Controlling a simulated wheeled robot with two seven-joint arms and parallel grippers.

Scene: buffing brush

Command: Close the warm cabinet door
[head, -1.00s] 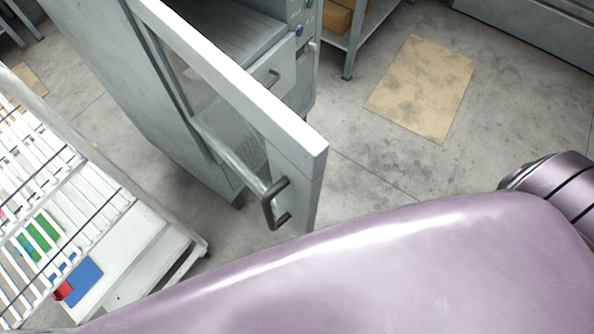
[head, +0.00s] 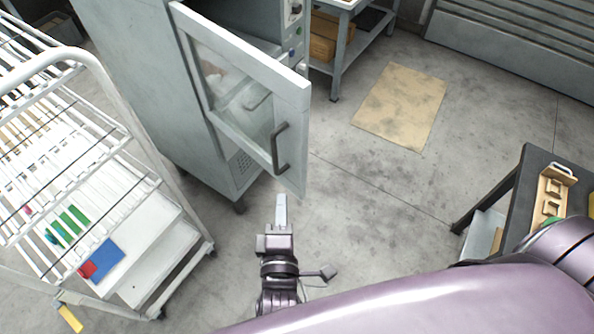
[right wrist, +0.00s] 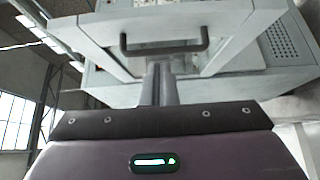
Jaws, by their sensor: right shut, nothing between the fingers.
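The warm cabinet (head: 150,90) is a tall grey metal box at the upper left of the head view. Its glazed door (head: 245,60) stands open, swung out towards me, with a dark bar handle (head: 281,148) near its free edge. My right gripper (head: 281,205) is shut and empty, just below the door's free lower corner in the head view, apart from the handle as far as I can tell. In the right wrist view the shut fingers (right wrist: 159,85) point at the door, with the handle (right wrist: 164,46) just beyond them. My left gripper is out of view.
A white wire rack trolley (head: 100,200) stands close on the left. A dark table (head: 530,185) with a wooden piece is at right. A shelf unit (head: 345,40) with boxes is behind. A tan floor patch (head: 400,105) lies on open concrete.

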